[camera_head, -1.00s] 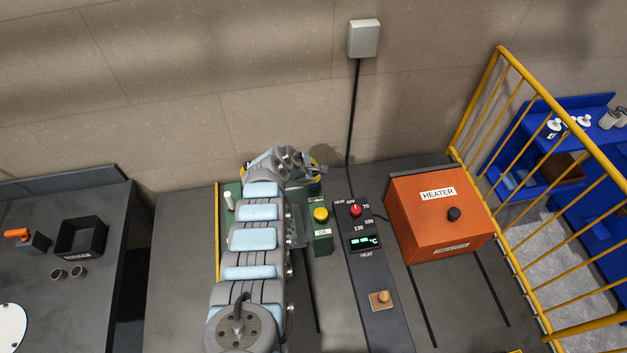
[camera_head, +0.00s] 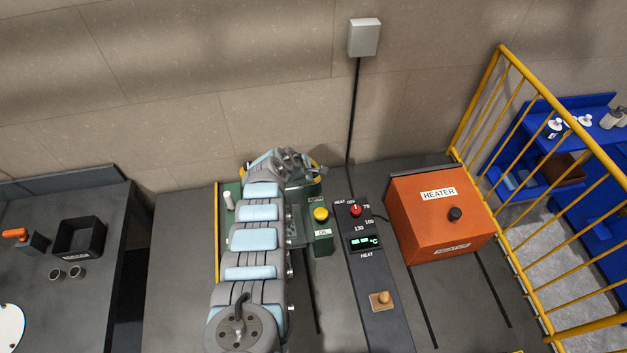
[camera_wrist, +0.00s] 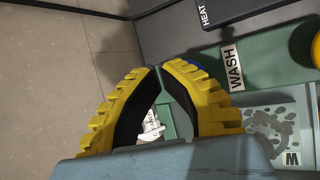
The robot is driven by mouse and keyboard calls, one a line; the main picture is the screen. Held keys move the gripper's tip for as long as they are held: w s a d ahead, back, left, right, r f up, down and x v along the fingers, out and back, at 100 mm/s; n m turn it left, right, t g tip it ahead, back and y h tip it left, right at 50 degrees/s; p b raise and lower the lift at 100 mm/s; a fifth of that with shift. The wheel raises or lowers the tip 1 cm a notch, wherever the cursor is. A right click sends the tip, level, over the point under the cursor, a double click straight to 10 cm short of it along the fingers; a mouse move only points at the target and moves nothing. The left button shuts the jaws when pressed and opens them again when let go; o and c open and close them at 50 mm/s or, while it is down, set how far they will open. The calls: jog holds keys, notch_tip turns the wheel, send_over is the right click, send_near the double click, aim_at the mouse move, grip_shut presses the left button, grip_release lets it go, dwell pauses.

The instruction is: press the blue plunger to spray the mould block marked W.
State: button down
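My gripper (camera_wrist: 159,70) shows in the wrist view with its two yellow, black-padded fingers bent inward and their tips together, nothing seen between them. A sliver of the blue plunger (camera_wrist: 198,66) shows just behind the right fingertip; the rest is hidden, and I cannot tell whether they touch. A WASH label (camera_wrist: 232,68) is on the green housing beside it. A grey mould block (camera_wrist: 268,120) with wet-looking blotches lies at lower right, its label (camera_wrist: 292,159) reading as M from this angle. In the head view my arm hides the plunger and most of the block.
A yellow knob stands on a green OIL box (camera_head: 323,242) right of my arm. Beyond are the HEAT panel (camera_head: 372,300) and the orange heater (camera_head: 430,220). A white handle (camera_head: 228,200) stands left of my arm. A wall is behind; a yellow railing (camera_head: 500,180) is at right.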

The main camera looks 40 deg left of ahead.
jog(key=shift+f+b, duration=0.8)
jog(key=shift+f, duration=0.1)
dwell(0.9)
jog(key=shift+r, duration=0.1)
jog(key=shift+r+p, duration=1.65)
jog(key=shift+p, duration=0.2)
notch_tip(320, 180, up, 5)
jog(key=p, duration=0.5)
dwell(1.2)
